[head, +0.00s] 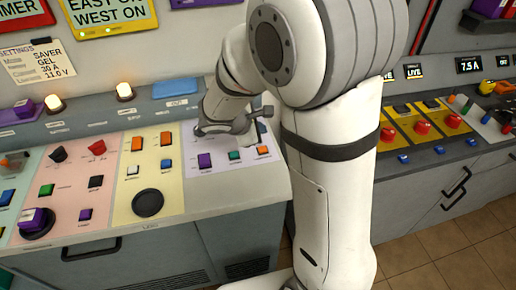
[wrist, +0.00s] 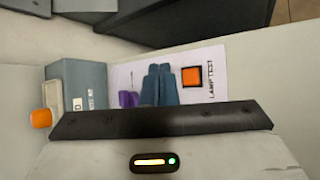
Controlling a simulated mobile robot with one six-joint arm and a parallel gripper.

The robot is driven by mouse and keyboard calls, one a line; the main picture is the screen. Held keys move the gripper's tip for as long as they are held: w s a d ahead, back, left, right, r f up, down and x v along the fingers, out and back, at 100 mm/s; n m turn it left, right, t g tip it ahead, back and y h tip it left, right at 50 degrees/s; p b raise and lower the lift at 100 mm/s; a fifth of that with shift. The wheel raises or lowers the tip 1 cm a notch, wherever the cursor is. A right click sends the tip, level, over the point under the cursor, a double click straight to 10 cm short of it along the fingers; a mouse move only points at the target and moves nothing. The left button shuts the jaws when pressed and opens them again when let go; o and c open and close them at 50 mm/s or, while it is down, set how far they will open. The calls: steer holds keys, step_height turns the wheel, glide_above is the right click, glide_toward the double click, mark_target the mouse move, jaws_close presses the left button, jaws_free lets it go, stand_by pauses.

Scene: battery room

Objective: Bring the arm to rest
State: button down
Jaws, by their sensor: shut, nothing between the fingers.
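My arm (head: 335,190) rises in front of the console in the head view, bent over at the top with its forearm reaching down to the left. My gripper (head: 233,128) is above the pale lilac panel at the console's right end. In the wrist view its two blue-grey fingers (wrist: 159,85) are together with nothing between them. They stand in front of the panel, between a purple switch (wrist: 128,99) and an orange button (wrist: 192,77) labelled LAMP TEST. The fingers hide part of the panel, and I cannot tell their height above it.
The console (head: 254,190) has pink, yellow and lilac panels with several switches. Two lit lamps (head: 124,92) and a blue block (head: 174,89) stand along its back ledge. Another console with red buttons (head: 422,127) is on the right. Tiled floor (head: 440,262) shows at lower right.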

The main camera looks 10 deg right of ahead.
stand_by(0.4)
steer(key=shift+s+d+r+m, duration=0.2)
steer(key=shift+s+m, duration=0.05)
steer(key=shift+m, duration=0.05)
steer(key=s+r+m+g+y, duration=0.1)
steer(key=s+r+m+y, duration=0.2)
steer(key=s+m, duration=0.4)
steer(key=s+r+m+g+y, duration=0.1)
steer(key=s+r+m+y, duration=0.3)
steer(key=s+m, duration=0.4)
steer(key=s, duration=0.5)
steer(key=shift+a+r+m+g, duration=0.2)
steer(key=shift+a+m+g, duration=0.1)
steer(key=shift+s, duration=0.1)
